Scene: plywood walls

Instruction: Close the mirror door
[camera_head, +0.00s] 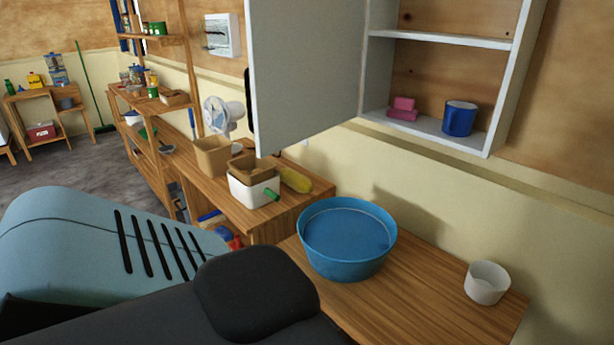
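The mirror door (305,70) is a pale grey panel at the top centre. It stands swung open to the left of the white wall cabinet (517,75), whose shelves are exposed. A dark piece, partly hidden, shows at the door's left edge. A blue mug (459,118) and pink blocks (402,108) stand on the cabinet's lower shelf. The door's upper part is out of the picture. A teal and black part of my own body fills the lower left. Neither gripper's fingers show in the head view.
A blue basin (347,238) and a white cup (487,283) stand on the wooden counter (420,300) below the cabinet. Boxes (253,183), a yellow item (296,180) and a fan (224,114) stand on the shelving to the left. Open floor (95,170) lies at the far left.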

